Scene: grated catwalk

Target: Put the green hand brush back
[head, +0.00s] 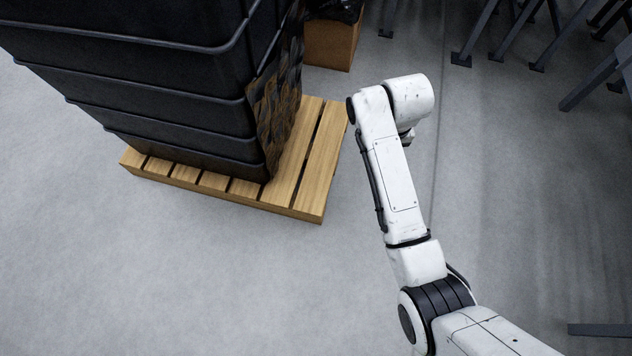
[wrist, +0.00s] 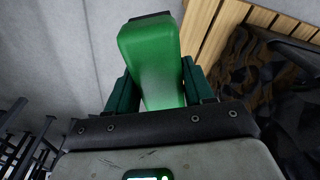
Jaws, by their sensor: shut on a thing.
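The green hand brush (wrist: 150,45) is in the middle of the wrist view, between the two dark green fingers of my gripper (wrist: 158,82). My gripper is shut on it. A smooth, bright green part of it points away from the wrist, with a dark edge at its far end. I cannot make out bristles. In the head view my white arm reaches up the middle of the picture; its end hides the brush and nearly all of the gripper. I cannot pick out the place where the brush belongs.
A stack of black bins (head: 160,90) stands on a wooden pallet (head: 318,165) left of my arm. A camouflage cloth (head: 278,105) hangs on its side. A cardboard box (head: 332,42) stands behind. Dark metal legs (head: 480,35) fill the upper right. The grey floor at lower left is clear.

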